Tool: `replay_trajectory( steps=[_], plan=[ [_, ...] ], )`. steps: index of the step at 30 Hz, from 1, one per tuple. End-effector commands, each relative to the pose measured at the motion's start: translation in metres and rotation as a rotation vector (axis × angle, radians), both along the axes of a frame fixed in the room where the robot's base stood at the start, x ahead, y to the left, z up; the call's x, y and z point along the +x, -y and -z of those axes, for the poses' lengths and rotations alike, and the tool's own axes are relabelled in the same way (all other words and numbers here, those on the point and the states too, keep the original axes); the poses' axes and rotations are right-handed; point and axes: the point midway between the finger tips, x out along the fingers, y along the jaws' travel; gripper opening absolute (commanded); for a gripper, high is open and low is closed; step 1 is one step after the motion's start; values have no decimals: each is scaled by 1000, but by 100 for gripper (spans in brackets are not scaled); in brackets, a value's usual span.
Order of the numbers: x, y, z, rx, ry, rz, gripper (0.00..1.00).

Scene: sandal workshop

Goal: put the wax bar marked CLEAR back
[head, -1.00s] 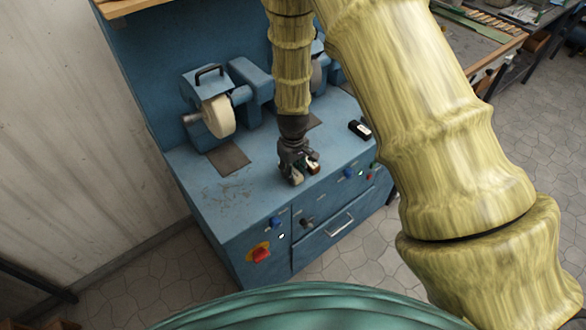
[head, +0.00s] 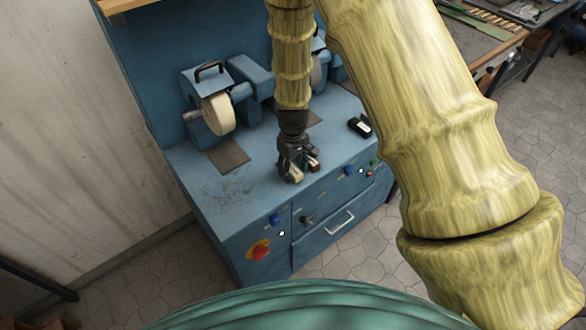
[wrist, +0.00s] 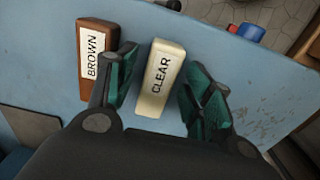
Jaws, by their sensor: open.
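The wax bar marked CLEAR (wrist: 152,99) is cream with a white label and lies on the blue bench top in the wrist view. My gripper (wrist: 165,85) is open, with one green-padded finger on each side of this bar. A narrow gap shows on the right side, and the left finger stands between it and the brown bar. The bar marked BROWN (wrist: 97,58) lies just to the left. In the head view my gripper (head: 298,177) is low over the bench's front part, and the cream bar (head: 296,176) is partly hidden by the fingers.
The blue grinding bench (head: 215,185) carries a buffing wheel (head: 218,115) at the back. A black bar with a white label (head: 360,126) lies to the right of my gripper. Knobs and a red switch (head: 261,252) are on the bench's front.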

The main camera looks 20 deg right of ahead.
Motion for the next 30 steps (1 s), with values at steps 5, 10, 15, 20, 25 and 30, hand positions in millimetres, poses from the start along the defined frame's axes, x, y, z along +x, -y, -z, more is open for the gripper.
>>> replay_trajectory(
  steps=[5, 10, 15, 20, 25, 30],
  plan=[
    [1, 0, -17, -1, 4, 0, 51],
    [1, 0, -37, -1, 4, 1, 51],
    [1, 0, -57, -1, 4, -1, 51],
    [1, 0, -77, -1, 4, -1, 51],
    [0, 0, -95, -1, 3, 0, 51],
    [0, 0, -108, -1, 1, -1, 51]
  ],
)
